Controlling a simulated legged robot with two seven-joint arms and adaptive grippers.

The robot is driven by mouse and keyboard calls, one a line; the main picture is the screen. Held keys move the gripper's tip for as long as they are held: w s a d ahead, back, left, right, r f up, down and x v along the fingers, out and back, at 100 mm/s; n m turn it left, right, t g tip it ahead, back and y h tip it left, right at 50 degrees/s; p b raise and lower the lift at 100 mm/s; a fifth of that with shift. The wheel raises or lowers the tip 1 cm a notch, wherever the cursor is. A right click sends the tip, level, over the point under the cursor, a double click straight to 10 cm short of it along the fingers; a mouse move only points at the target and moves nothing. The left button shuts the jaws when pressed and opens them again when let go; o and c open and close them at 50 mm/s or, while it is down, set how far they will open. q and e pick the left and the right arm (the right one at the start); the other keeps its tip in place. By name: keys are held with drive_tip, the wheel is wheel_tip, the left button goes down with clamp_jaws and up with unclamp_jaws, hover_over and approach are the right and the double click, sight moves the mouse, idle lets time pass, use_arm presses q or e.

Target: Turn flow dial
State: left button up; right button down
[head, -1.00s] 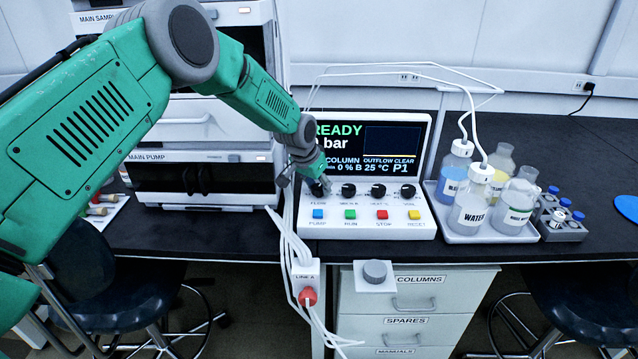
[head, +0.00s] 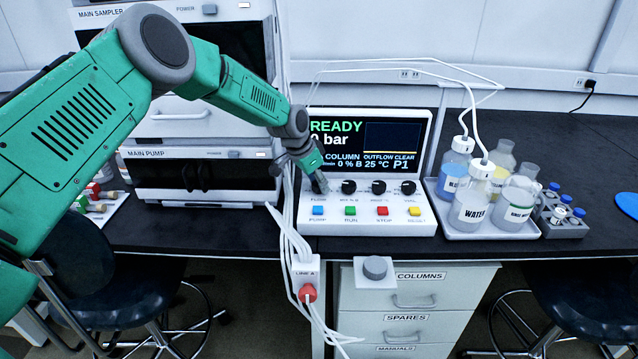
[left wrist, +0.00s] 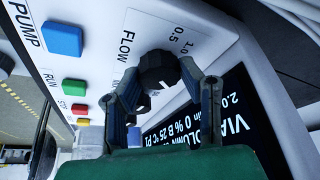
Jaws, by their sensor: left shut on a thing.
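The flow dial (left wrist: 157,70) is a black round knob on the white control panel (head: 365,220), beside the word FLOW and a printed scale showing 0.5 and 1.0. My left gripper (head: 319,185) is at this knob, at the left end of the dial row, and hides most of it in the head view. In the left wrist view the two fingers of my left gripper (left wrist: 160,92) stand on either side of the dial, shut on it. The panel's screen (head: 366,145) reads READY and bar, partly covered by the gripper. My right gripper is not in view.
More black dials (head: 379,187) sit right of the flow dial, above blue, green, red and yellow buttons (head: 382,211). A bottle tray (head: 470,232) stands right of the panel. White tubes (head: 290,235) hang at its left.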

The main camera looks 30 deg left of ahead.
use_arm(q)
drive_tip(key=shift+a, duration=0.1)
drive_tip(key=o, duration=1.1)
drive_tip(key=shift+w+f, duration=0.1)
drive_tip(key=shift+o, duration=0.2)
drive_tip(key=v, duration=1.2)
drive_tip(key=shift+a+f, duration=0.1)
drive_tip(key=shift+f, duration=0.05)
